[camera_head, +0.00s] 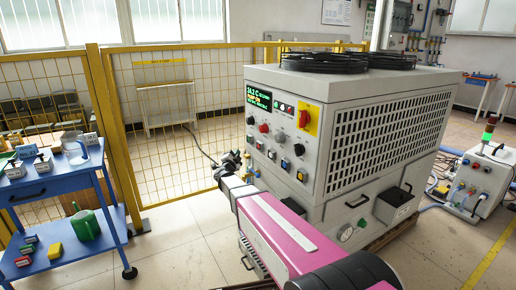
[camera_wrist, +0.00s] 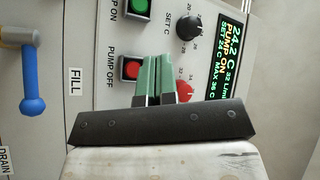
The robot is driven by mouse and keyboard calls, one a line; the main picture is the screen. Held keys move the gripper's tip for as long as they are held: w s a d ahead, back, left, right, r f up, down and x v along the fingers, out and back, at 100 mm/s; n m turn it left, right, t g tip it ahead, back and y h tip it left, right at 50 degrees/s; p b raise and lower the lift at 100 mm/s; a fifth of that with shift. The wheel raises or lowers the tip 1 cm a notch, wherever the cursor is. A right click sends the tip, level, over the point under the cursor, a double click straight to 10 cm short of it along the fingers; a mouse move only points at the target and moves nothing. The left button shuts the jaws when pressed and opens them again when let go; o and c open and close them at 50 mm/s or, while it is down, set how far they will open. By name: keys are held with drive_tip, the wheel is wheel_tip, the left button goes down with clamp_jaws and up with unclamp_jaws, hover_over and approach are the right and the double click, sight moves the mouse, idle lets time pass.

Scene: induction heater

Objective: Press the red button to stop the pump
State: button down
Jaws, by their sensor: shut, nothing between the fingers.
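The red button (camera_wrist: 130,67) labelled PUMP OFF is on the grey machine's panel in the wrist view. The green button (camera_wrist: 140,8) labelled PUMP ON is above it in that picture. My gripper (camera_wrist: 156,78) is shut and empty, its green fingers just right of the red button in the picture. Whether the fingers touch the panel I cannot tell. The display (camera_wrist: 229,60) reads PUMP ON and 24.2 C. In the head view my gripper (camera_head: 231,160) is at the left of the machine's panel (camera_head: 284,146); I cannot make out the red button there.
A black knob (camera_wrist: 188,25) and a red knob (camera_wrist: 184,91) lie near the fingers. A valve with a blue handle (camera_wrist: 32,105) sticks out at the left. A red-and-yellow switch (camera_head: 304,119) is higher on the panel. A blue cart (camera_head: 52,186) and yellow fence (camera_head: 172,100) stand left.

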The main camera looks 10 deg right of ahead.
drive_tip(key=w+d, duration=0.2)
drive_tip(key=d, duration=0.6)
drive_tip(key=shift+w+d, duration=0.2)
drive_tip(key=shift+w, duration=0.15)
drive_tip(key=shift+d, duration=0.1)
idle(1.9)
drive_tip(key=shift+w+d, duration=0.1)
drive_tip(key=shift+d, duration=0.2)
drive_tip(key=shift+w+d, duration=0.2)
drive_tip(key=shift+d, duration=0.3)
idle(0.8)
drive_tip(key=shift+s+a, duration=0.1)
drive_tip(key=shift+a, duration=0.05)
drive_tip(key=shift+s+a, duration=0.2)
drive_tip(key=shift+a, duration=0.5)
drive_tip(key=shift+s+a, duration=0.25)
drive_tip(key=shift+a, duration=0.55)
drive_tip(key=shift+s+a, duration=0.3)
drive_tip(key=shift+a, duration=0.5)
drive_tip(key=shift+s+a, duration=0.25)
drive_tip(key=shift+a, duration=0.55)
